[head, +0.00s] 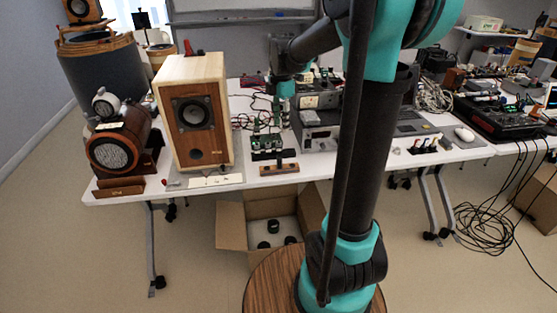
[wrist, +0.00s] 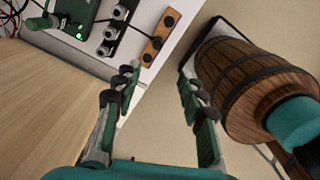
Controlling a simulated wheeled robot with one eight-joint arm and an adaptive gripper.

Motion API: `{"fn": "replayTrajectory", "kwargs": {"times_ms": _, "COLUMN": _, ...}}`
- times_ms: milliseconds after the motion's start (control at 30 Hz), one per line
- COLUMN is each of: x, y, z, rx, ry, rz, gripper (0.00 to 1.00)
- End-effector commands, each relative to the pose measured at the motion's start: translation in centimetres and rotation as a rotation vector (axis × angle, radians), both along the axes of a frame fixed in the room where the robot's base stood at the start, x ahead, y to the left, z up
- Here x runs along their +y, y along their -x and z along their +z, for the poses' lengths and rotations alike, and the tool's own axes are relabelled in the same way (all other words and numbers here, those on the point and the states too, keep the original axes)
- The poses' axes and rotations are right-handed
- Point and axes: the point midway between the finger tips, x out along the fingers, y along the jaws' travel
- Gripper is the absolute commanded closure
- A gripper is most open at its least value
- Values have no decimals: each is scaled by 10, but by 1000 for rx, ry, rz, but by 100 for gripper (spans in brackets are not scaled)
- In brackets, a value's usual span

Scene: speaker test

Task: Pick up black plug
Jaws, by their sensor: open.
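No piece stands out for certain as the black plug. In the wrist view, a wooden strip (wrist: 160,38) carries several small dark round pieces; I cannot tell whether one is the plug. Beside it, a black strip (wrist: 118,30) holds several grey connectors. Both lie near the table's front edge; the wooden strip (head: 280,169) and black strip (head: 268,154) also show in the head view. My gripper (wrist: 158,76) is open, its two green-padded fingers apart with nothing between them. In the head view the arm's teal end is above the table, and the fingers cannot be made out.
A pale wooden speaker (head: 193,112) stands close left of the strips. A green circuit board (head: 264,140) is behind them and grey instruments (head: 318,128) are to the right. An open cardboard box (head: 232,226) is on the floor below. A wooden barrel (wrist: 245,75) fills the wrist view's right.

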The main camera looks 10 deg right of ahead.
Motion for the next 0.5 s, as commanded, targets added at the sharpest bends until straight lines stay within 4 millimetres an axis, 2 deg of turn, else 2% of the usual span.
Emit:
{"fn": "replayTrajectory", "kwargs": {"times_ms": 167, "x": 2, "y": -6, "z": -5, "rx": 11, "ry": 1, "rz": 64, "gripper": 59}}
{"fn": "replayTrajectory", "kwargs": {"times_ms": 500, "x": 2, "y": -6, "z": -69, "rx": 10, "ry": 1, "rz": 61, "gripper": 59}}
